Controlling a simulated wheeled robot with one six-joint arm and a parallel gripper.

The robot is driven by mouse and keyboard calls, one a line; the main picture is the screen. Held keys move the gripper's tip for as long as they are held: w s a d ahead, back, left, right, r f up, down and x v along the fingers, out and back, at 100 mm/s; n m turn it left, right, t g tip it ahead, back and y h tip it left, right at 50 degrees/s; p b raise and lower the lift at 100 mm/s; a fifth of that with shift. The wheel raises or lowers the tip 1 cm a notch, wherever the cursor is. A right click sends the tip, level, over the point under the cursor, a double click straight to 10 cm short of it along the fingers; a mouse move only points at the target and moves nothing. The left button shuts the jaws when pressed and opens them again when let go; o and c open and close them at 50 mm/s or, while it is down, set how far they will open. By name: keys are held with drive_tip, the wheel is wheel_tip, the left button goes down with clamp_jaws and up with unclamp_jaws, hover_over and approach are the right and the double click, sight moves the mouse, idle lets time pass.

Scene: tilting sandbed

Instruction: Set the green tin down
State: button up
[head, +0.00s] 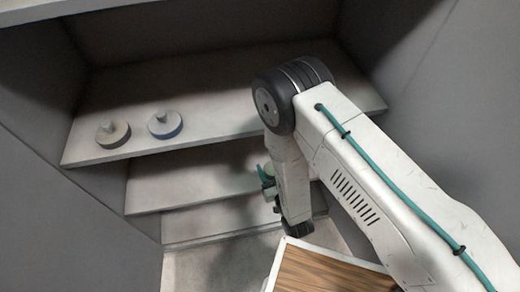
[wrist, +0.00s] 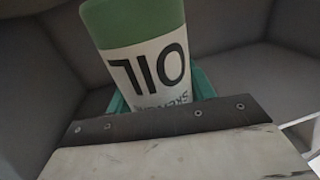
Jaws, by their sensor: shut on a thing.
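The green tin (wrist: 138,45) fills the upper middle of the wrist view. It has a green end and a white label with "OIL" on it, which reads upside down there. My gripper (wrist: 160,95) is shut on the tin, with teal fingers showing at both sides of it. The tin's lower part in that view is hidden behind the dark gripper edge. In the head view my gripper (head: 266,178) is in front of the lower shelves, partly hidden by my arm. The tin is barely visible there, and I cannot tell whether it touches a shelf.
Two round knobbed objects, one tan (head: 113,133) and one blue-grey (head: 165,124), sit on the left of the upper shelf (head: 215,105). Narrower lower shelves (head: 175,190) step down below. A wood-topped surface (head: 325,272) is at the bottom. Grey walls close in both sides.

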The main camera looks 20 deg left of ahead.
drive_tip(key=w+a+f, duration=0.4)
drive_tip(key=w+a, duration=0.2)
drive_tip(key=w, duration=0.3)
drive_tip(key=shift+f, duration=0.25)
drive_tip(key=shift+f, duration=0.3)
drive_tip(key=shift+s, duration=0.1)
drive_tip(key=shift+f, duration=0.25)
drive_tip(key=o, duration=1.2)
drive_tip(key=shift+d+f, duration=0.1)
